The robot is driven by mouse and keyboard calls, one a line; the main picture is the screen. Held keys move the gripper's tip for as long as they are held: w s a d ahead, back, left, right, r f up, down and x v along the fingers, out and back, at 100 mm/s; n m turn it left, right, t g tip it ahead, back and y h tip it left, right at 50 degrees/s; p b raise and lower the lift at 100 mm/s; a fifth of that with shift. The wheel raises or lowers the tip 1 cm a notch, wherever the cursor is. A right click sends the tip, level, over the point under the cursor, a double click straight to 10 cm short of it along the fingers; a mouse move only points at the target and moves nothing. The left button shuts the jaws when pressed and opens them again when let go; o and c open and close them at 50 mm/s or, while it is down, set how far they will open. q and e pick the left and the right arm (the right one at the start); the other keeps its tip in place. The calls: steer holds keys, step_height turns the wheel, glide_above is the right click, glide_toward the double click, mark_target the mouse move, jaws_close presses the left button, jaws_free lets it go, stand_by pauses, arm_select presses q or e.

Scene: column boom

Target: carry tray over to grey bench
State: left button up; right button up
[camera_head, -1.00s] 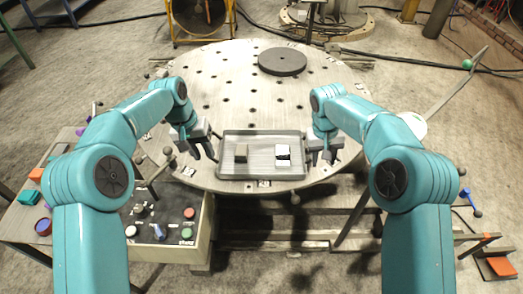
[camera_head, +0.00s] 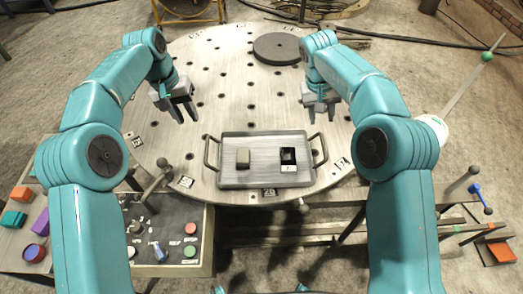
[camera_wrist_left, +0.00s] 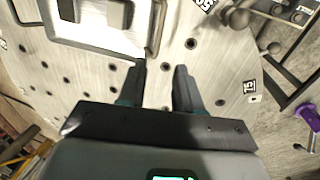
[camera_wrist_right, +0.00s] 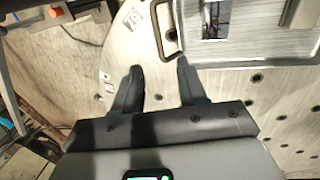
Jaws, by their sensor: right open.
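The grey tray (camera_head: 265,180) lies on the round perforated steel table (camera_head: 215,85), near its front edge. Its two side handles are free. On it are a beige block (camera_head: 243,158) and a black-and-white block (camera_head: 289,160). My left gripper (camera_head: 182,116) is open and empty, beyond and left of the left handle. My right gripper (camera_head: 321,116) is open and empty, beyond the right handle. The tray's edge also shows in the left wrist view (camera_wrist_left: 100,42) and the right wrist view (camera_wrist_right: 232,60), apart from the fingers. I cannot make out a grey bench.
A dark round disc (camera_head: 277,48) lies at the back of the table. A control box (camera_head: 165,240) with buttons stands at the front left. Coloured blocks (camera_head: 14,218) lie on a surface at the far left.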

mark_target(207, 148)
arm_select(q)
steer(key=d+f, duration=0.1)
steer(key=f, duration=0.4)
steer(key=d+f, duration=0.1)
steer(key=f, duration=0.4)
steer(key=d+f, duration=0.1)
steer(key=f, duration=0.4)
steer(key=shift+d+f, duration=0.1)
steer(key=shift+f, duration=0.25)
arm_select(e)
steer(key=x, duration=1.6)
steer(key=shift+s+d, duration=0.1)
arm_select(q)
steer(key=shift+s, duration=0.15)
arm_select(e)
steer(key=shift+s, duration=0.1)
arm_select(q)
steer(key=shift+f, duration=0.1)
steer(key=shift+c, duration=0.3)
arm_select(e)
steer(key=shift+f, duration=0.1)
steer(key=shift+c, duration=0.3)
arm_select(q)
steer(key=c, duration=0.5)
arm_select(e)
steer(key=c, duration=0.5)
arm_select(q)
jaws_close()
arm_select(e)
jaws_close()
